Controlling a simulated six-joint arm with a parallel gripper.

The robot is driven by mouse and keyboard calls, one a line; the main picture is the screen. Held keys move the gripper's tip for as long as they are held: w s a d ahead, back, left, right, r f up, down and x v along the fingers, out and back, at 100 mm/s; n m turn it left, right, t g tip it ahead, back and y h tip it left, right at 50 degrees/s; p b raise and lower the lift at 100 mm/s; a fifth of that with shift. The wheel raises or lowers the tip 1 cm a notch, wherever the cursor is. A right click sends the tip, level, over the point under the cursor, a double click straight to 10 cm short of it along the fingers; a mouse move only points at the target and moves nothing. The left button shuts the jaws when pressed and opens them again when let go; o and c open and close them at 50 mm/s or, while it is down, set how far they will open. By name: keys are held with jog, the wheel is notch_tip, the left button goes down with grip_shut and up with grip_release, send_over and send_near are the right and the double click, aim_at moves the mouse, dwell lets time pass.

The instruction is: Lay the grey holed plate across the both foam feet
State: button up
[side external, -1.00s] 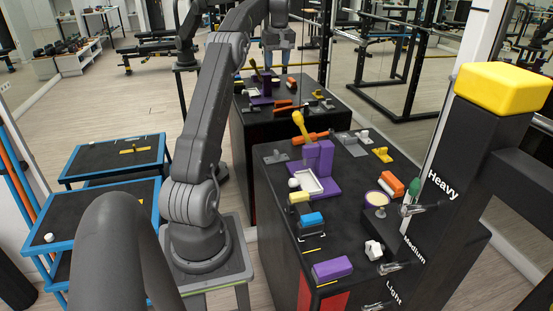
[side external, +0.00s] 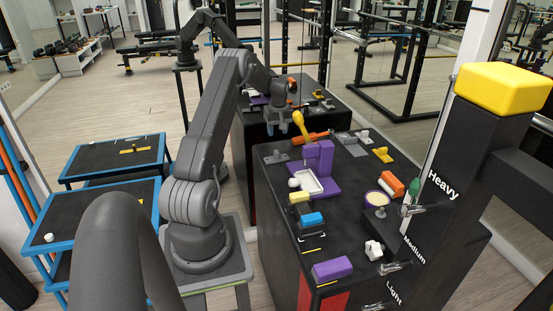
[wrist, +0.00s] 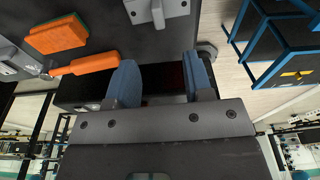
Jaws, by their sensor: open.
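A grey plate (side external: 275,157) with a small raised knob lies flat at the back left corner of the near black table; a grey plate with a peg also shows at the top of the wrist view (wrist: 172,9). A yellow block (side external: 300,197) and a blue block (side external: 311,221) sit at the table's left side; I cannot tell whether these are the foam feet. My gripper (side external: 284,129) is open and empty, above the table's back left edge, near the grey plate. Its blue-grey fingers (wrist: 161,80) stand wide apart.
A second grey plate (side external: 346,139) lies further right. A purple block (side external: 332,269) sits at the front. A tall black post stands right.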

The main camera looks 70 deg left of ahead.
aim_at(277, 151)
jog(key=f, duration=0.4)
jog(key=a+f, duration=0.1)
jog(key=f, duration=0.1)
jog(key=shift+f, duration=0.1)
jog(key=shift+a+f, duration=0.2)
jog(key=shift+f, duration=2.4)
jog(key=shift+c, duration=0.3)
grip_shut()
